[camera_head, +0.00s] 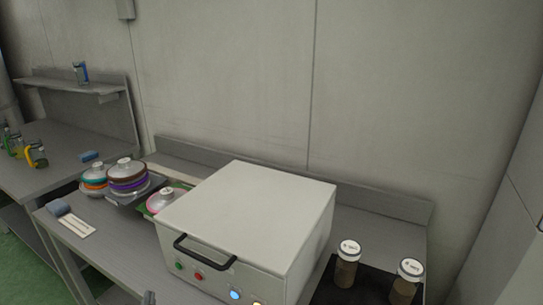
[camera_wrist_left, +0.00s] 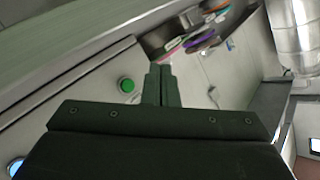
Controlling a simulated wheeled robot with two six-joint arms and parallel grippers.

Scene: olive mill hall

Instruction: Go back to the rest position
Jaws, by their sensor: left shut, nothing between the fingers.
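My left gripper (camera_wrist_left: 160,85) is in the left wrist view with its two dark fingers together and nothing between them. In the head view only a small dark tip of it (camera_head: 150,297) shows at the bottom edge, in front of the white box machine (camera_head: 245,215). The machine's front has a dark handle (camera_head: 205,252) and several coloured buttons. In the left wrist view a green button (camera_wrist_left: 126,85) shows just left of the fingers. The fingers look apart from the machine, but the exact gap is hard to tell. My right gripper is not in view.
Stacked coloured discs with metal lids (camera_head: 127,178) stand left of the machine. Two jars (camera_head: 348,262) with white lids stand on a dark mat at the right. Another bench (camera_head: 60,150) stands further left.

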